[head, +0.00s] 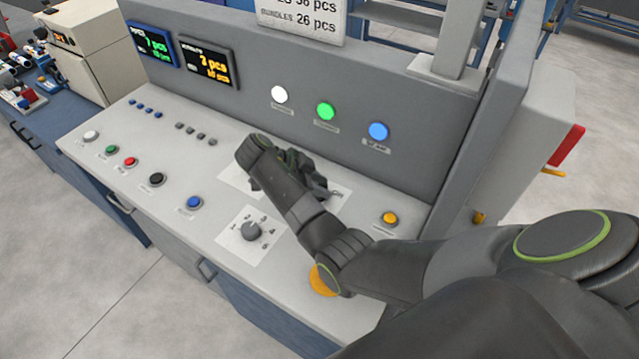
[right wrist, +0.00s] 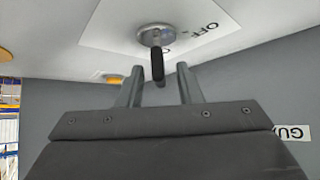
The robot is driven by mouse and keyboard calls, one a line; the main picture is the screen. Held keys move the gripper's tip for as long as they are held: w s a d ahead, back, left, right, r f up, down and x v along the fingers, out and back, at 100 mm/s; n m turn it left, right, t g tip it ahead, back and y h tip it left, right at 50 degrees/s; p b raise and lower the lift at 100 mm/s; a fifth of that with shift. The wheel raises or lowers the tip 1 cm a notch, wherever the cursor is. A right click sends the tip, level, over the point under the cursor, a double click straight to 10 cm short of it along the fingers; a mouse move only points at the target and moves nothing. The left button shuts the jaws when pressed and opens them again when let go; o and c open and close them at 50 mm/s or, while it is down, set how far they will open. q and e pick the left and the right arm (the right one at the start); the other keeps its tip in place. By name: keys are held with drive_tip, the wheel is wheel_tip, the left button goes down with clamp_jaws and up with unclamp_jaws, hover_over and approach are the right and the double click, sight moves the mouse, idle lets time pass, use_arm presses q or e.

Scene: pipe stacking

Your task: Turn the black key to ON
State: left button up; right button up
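The black key (right wrist: 157,66) sticks out of a round metal lock (right wrist: 155,36) on a white plate (right wrist: 112,22) marked OFF in the right wrist view. My right gripper (right wrist: 160,72) is open, one finger on each side of the key, with gaps between fingers and key. I cannot tell how deep the key is between them. In the head view my right gripper (head: 318,185) is over the white plate (head: 236,178) on the console and hides the key. My left gripper is not in view.
A numbered rotary knob (head: 251,230), a blue button (head: 193,203) and a yellow button (head: 390,218) are near the gripper. An orange button (head: 322,281) is partly under my right arm. The upright panel (head: 420,150) with lit buttons rises behind.

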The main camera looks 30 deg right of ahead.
drive_tip(key=shift+r, duration=0.1)
drive_tip(key=shift+a+r+p, duration=0.15)
drive_tip(key=shift+r+p, duration=0.05)
drive_tip(key=shift+p, duration=0.1)
drive_tip(key=p+v, duration=0.9)
drive_tip(key=v, duration=0.7)
drive_tip(key=shift+a+r+p, duration=0.15)
drive_tip(key=shift+a+p, duration=0.25)
drive_tip(key=shift+w, duration=0.1)
